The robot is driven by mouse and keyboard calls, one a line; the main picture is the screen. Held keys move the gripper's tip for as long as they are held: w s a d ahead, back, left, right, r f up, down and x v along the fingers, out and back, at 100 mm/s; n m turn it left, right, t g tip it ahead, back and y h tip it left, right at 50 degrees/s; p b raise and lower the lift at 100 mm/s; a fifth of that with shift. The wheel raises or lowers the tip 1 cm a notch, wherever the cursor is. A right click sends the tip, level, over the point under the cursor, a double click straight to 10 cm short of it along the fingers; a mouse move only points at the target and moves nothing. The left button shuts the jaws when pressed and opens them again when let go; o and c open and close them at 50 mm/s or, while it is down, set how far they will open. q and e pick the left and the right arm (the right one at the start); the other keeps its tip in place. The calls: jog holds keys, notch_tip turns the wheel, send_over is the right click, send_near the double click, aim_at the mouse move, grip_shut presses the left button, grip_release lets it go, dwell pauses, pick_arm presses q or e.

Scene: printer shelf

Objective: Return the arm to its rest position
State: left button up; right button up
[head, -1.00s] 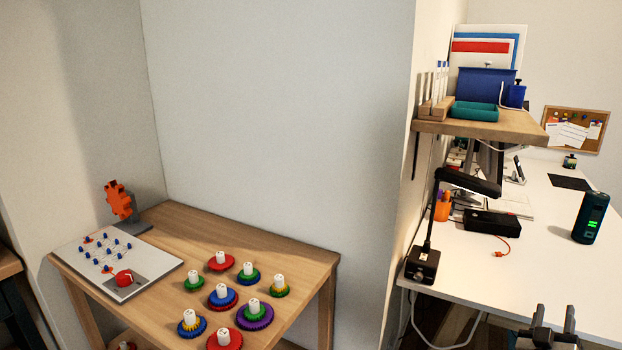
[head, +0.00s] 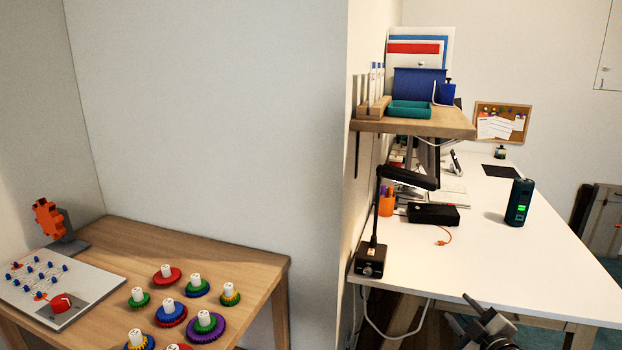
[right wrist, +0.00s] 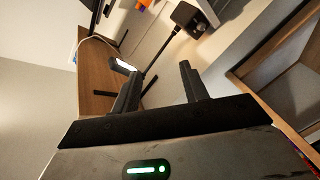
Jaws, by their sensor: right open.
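My right gripper (head: 470,328) shows at the bottom edge of the head view, in front of and below the white desk's (head: 500,265) near edge. In the right wrist view its two dark fingers (right wrist: 160,88) are spread apart with nothing between them. Most of my right arm is out of the head view. My left gripper is in neither view.
A black desk lamp (head: 377,225), a black box (head: 433,213) and a dark cylinder with a green display (head: 518,203) stand on the desk. A wall shelf (head: 420,124) hangs above. A wooden table (head: 235,262) at left holds several colored gears.

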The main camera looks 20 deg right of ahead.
jog(key=s+a+f+g+y, duration=0.2)
jog(key=s+a+f, duration=0.3)
jog(key=a, duration=0.4)
jog(key=s+a+f+g+y, duration=0.2)
jog(key=s+a+f+g, duration=0.1)
jog(key=s+a, duration=0.45)
jog(key=s+a+f+g+y, duration=0.2)
jog(key=s+a+f, duration=0.3)
jog(key=a, duration=0.5)
jog(key=a+r+m, duration=0.1)
jog(key=a+m, duration=0.4)
jog(key=a, duration=0.5)
jog(key=shift+s+a, duration=0.3)
jog(key=shift+a, duration=0.05)
jog(key=shift+r, duration=0.1)
